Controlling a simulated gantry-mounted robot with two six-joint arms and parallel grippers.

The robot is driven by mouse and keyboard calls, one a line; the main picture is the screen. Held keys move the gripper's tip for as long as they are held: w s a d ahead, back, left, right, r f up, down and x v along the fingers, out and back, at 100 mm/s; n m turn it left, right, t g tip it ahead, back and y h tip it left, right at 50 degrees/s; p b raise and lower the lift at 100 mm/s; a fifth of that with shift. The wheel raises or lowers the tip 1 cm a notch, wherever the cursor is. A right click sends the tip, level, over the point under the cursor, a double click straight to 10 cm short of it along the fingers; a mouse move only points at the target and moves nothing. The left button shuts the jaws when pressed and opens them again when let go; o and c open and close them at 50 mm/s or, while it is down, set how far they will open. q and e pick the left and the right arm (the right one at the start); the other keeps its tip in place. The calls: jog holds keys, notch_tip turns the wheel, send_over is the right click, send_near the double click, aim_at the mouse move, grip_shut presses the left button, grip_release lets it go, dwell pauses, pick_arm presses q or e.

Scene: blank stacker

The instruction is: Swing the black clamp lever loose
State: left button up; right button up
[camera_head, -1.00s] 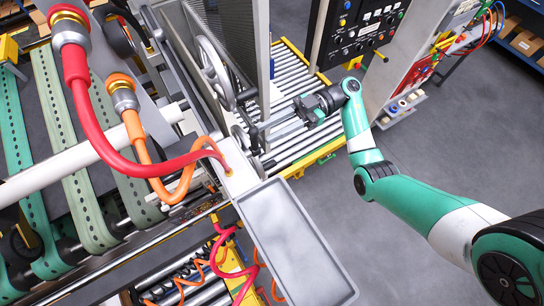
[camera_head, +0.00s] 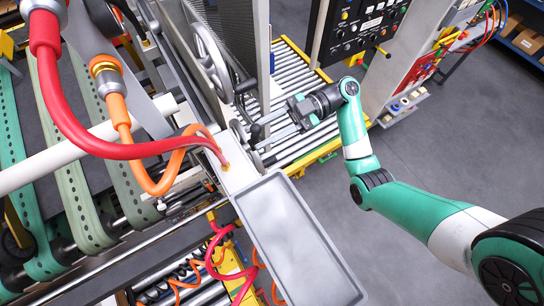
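A black lever-like part (camera_head: 246,86) stands beside the handwheel, against the grey mesh panel. A smaller black knob (camera_head: 256,130) sits just below it; I cannot tell for sure which of them is the clamp lever. My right gripper (camera_head: 268,134) reaches in from the right, its dark body pointing left and down. Its fingertips are close to the black knob. They blend with the pale rollers behind, so contact and the finger gap are unclear. My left gripper is not in view.
A grey handwheel (camera_head: 211,62) stands left of the panel. A grey tray (camera_head: 298,243) lies just below the fingertips. Red (camera_head: 110,145) and orange (camera_head: 150,182) hoses arch at left. A control panel (camera_head: 368,28) stands behind my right arm. Open floor lies at right.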

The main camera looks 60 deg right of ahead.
jog(key=shift+s+a+f+n+b, duration=0.15)
jog(key=shift+s+f+n+b, duration=0.2)
jog(key=shift+n+b, duration=0.95)
jog(key=shift+s+a+f+n+b, duration=0.2)
jog(key=shift+s+n+b, duration=0.3)
jog(key=shift+b, duration=1.4)
jog(key=n+b, duration=0.1)
jog(key=n, duration=0.1)
jog(key=s+f+n+b, duration=0.1)
jog(key=n+b, duration=0.1)
jog(key=shift+a+f, duration=0.15)
jog(key=shift+a, duration=0.05)
jog(key=s+d+f+n+b, duration=0.2)
jog(key=s+d+n+b, duration=0.2)
jog(key=d, duration=0.4)
jog(key=n+b, duration=0.1)
jog(key=b, duration=0.1)
jog(key=shift+s+n+b, duration=0.15)
jog(key=shift+n+b, duration=0.25)
